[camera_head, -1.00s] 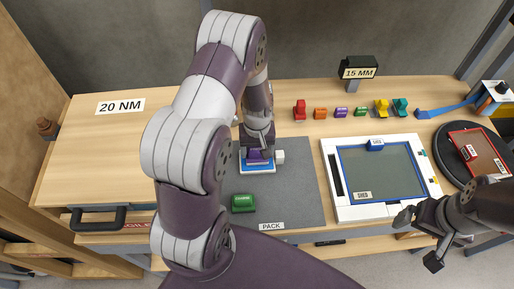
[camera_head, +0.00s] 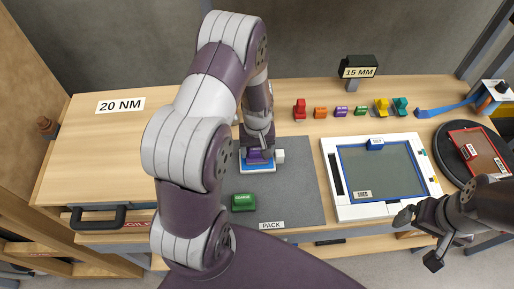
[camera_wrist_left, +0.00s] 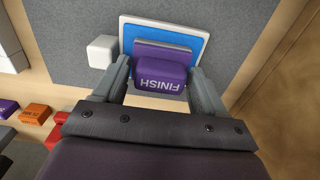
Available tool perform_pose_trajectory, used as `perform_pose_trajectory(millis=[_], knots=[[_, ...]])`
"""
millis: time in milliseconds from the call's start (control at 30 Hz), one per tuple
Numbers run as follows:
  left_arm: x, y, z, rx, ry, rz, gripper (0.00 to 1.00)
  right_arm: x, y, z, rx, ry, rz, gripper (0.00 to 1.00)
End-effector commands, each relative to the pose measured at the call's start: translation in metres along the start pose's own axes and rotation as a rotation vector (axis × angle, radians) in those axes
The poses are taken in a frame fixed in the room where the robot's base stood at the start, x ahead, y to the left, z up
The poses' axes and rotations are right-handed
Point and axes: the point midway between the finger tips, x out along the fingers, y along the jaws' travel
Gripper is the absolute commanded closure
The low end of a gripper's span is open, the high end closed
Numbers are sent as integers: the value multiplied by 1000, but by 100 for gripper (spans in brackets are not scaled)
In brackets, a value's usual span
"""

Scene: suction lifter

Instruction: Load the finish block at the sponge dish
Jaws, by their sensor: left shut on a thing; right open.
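The purple finish block (camera_wrist_left: 162,75) has its lettering facing the left wrist camera. It also shows in the head view (camera_head: 256,156). My left gripper (camera_head: 259,148) is shut on it, with one finger on each side in the left wrist view. The blue and white sponge dish (camera_head: 262,170) lies on the grey mat, directly behind the block in the left wrist view (camera_wrist_left: 200,42). A flat greyish-purple slab shows between block and dish. I cannot tell if block and dish touch. My right gripper (camera_head: 420,240) is open and empty at the lower right.
A white cube (camera_head: 280,157) sits beside the dish. A green block (camera_head: 243,202) lies nearer on the grey mat (camera_head: 290,195). Several small coloured pieces line the back. A white framed tray (camera_head: 335,205) and a dark round stand (camera_head: 449,148) are at right.

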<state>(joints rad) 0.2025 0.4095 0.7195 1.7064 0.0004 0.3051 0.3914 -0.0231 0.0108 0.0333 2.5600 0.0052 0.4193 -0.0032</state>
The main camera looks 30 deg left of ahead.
Motion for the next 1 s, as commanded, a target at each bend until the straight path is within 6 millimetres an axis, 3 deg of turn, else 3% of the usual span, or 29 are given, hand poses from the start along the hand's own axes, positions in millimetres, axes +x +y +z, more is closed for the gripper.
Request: perform_pose_trajectory(millis=[300,900,1000], knots=[[-2,0,1,0,-4,-1,53,-3,0,0,0,0,0,4],[-69,0,0,0,-1,0,53,-61,0,-7,0,0,0,4],[-72,0,1,0,-2,-1,53,-64,0,-8,0,0,0,4]])
